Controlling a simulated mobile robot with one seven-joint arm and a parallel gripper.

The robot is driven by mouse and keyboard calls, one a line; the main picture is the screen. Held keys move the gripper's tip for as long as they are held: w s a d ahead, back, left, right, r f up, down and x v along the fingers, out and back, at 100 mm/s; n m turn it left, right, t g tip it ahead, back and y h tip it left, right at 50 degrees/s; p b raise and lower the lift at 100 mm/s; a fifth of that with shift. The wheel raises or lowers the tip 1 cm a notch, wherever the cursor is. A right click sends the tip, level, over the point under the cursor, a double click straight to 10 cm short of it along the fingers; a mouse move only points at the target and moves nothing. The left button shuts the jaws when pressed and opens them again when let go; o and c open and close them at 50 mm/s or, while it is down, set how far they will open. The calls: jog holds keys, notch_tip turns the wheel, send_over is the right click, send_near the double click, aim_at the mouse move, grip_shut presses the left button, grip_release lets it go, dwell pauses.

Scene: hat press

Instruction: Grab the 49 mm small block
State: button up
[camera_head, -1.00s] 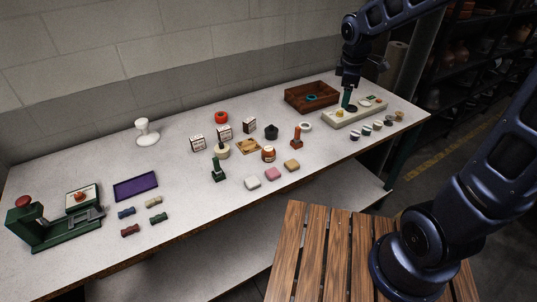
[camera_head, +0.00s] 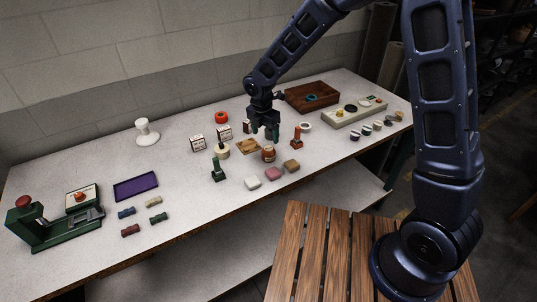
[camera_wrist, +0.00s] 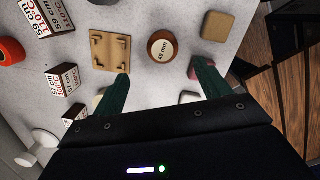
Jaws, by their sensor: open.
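The small block (camera_wrist: 162,46) is a round, reddish-brown piece with a pale top labelled "49 mm", in the upper middle of the wrist view. In the head view the block (camera_head: 268,155) stands mid-table. My gripper (camera_wrist: 158,76) is open and empty, its green fingers pointing toward the table. In the wrist view the block lies just beyond the gap between the fingertips, and no finger touches it. In the head view my gripper (camera_head: 265,131) hangs above the table, just behind the block in the picture.
A tan plate with corner marks (camera_wrist: 111,51) lies left of the block, and a tan block (camera_wrist: 217,26) right of it. White labelled boxes (camera_head: 197,143), a green stamp-like piece (camera_head: 218,171), an orange one (camera_head: 297,138) and a pink block (camera_head: 272,174) stand around.

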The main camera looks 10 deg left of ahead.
aim_at(268, 149)
jog(key=shift+w+d+f, duration=0.15)
jog(key=shift+f, duration=1.5)
jog(key=shift+w+d+f, duration=0.15)
jog(key=shift+f, duration=1.55)
jog(key=shift+w+d+f, duration=0.15)
jog(key=shift+f, duration=1.5)
jog(key=c, duration=1.1)
jog(key=shift+r, duration=0.15)
